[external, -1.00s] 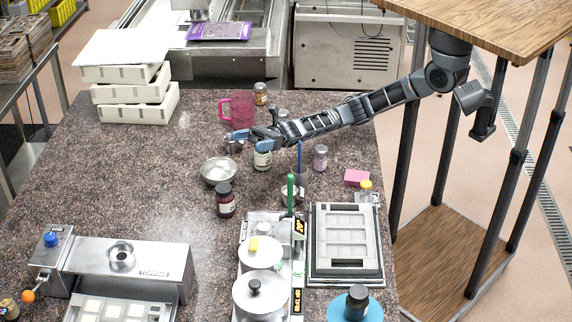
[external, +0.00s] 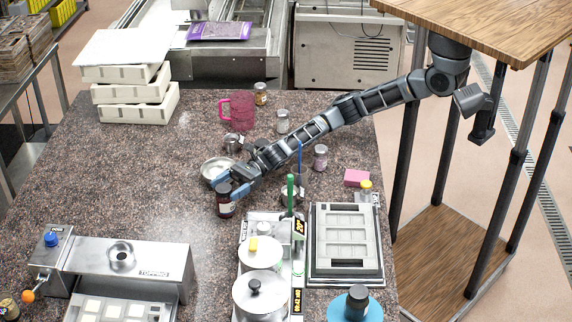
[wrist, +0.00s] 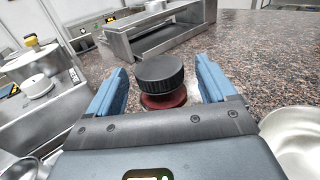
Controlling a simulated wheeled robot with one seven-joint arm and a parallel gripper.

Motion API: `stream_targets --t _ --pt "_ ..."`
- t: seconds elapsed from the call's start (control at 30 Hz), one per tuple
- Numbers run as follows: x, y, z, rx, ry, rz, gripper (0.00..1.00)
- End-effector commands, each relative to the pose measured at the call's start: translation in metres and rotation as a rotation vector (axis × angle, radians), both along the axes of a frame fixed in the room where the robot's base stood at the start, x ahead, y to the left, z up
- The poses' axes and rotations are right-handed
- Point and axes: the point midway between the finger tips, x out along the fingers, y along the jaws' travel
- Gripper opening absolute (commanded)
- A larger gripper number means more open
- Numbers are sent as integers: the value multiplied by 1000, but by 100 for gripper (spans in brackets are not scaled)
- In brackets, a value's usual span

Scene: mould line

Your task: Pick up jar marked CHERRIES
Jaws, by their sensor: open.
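A dark red jar with a black lid (external: 224,209) stands upright on the speckled counter, and in the wrist view its lid (wrist: 160,69) shows between my fingers. I cannot read its label in either view, so I cannot tell whether it says CHERRIES. My gripper (external: 230,190) is open around the top of this jar, with one blue finger on each side in the wrist view (wrist: 162,76). There are visible gaps between the fingers and the lid. The jar's lower part is hidden in the wrist view.
A metal bowl (external: 213,168) is close beside my gripper. Other jars stand behind, one with a grey lid (external: 282,122) and one purplish (external: 320,158). A pink mug (external: 238,108) is further back. A pot station (external: 262,255) stands in front right.

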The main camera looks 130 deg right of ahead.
Motion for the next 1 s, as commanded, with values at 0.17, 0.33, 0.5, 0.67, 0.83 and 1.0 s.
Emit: stream_targets --t 0.17,0.33,0.5,0.67,0.83,1.0 --pt "16 2 1 0 -1 2 84" --pt "18 2 0 0 -1 0 84" --pt "18 2 0 0 -1 0 78" --pt "18 2 0 0 -1 0 63" --pt "18 2 0 0 -1 0 47" --pt "18 2 -1 0 0 0 30"
